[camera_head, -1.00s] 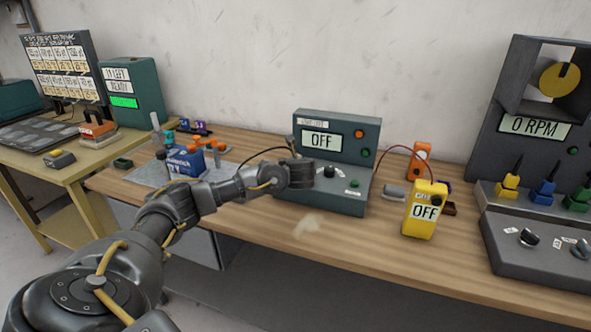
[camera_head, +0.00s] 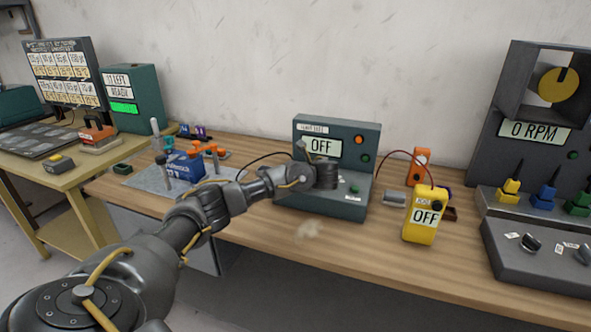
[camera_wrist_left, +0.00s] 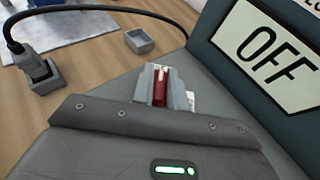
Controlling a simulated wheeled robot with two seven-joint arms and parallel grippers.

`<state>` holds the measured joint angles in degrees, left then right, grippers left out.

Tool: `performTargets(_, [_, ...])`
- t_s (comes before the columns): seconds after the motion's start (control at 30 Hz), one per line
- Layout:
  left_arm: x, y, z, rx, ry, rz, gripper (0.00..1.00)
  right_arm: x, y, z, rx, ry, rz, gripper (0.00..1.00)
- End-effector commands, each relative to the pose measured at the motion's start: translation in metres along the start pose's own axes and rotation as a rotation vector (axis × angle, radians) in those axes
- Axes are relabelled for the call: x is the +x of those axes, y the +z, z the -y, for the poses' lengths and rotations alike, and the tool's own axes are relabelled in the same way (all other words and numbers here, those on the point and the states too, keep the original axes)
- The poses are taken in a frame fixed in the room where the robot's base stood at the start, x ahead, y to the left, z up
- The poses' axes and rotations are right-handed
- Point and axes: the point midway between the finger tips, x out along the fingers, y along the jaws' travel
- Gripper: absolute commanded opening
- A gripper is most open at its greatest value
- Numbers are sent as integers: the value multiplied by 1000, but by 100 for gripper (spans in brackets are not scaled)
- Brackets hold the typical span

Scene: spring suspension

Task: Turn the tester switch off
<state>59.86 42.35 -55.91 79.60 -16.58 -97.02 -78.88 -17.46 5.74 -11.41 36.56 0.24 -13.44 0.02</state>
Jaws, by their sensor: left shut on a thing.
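The tester, a dark grey-green box (camera_head: 366,133), stands mid-bench with its display (camera_head: 323,147) reading OFF. The display also shows large in the left wrist view (camera_wrist_left: 268,52). My left gripper (camera_wrist_left: 157,88) is over the sloped front panel of the tester, below the display, with its fingers shut around a small part. Something red shows between the fingers. The gripper hides the black knob of the panel in the head view, so the knob's position cannot be read. My right gripper is not in view.
A yellow meter (camera_head: 420,230) reading OFF stands to the right, with an orange device (camera_head: 418,166) behind it. A cable plug (camera_wrist_left: 40,75) sits left of the gripper. A mat with clamps and a blue box (camera_head: 185,167) lies to the left. The bench front is clear.

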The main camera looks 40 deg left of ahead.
Motion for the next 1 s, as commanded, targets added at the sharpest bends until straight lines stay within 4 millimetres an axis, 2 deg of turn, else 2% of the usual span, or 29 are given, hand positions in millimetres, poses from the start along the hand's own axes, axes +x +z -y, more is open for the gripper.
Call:
performTargets(0.17, [0,0,0,-1,1,0,0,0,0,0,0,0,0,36])
performTargets(0.2, [0,0,0,-1,1,0,16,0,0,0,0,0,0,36])
performTargets(0.37, [0,0,0,0,1,0,36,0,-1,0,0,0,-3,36])
performTargets(0.63, [0,0,0,0,0,0,36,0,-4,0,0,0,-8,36])
performTargets(0.73, [-6,-1,0,0,-3,-1,36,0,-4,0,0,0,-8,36])
performTargets(0.87, [-25,-2,0,1,-4,-1,36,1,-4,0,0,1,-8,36])
performTargets(1.0, [-55,-2,1,1,-5,-1,36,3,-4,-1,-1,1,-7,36])
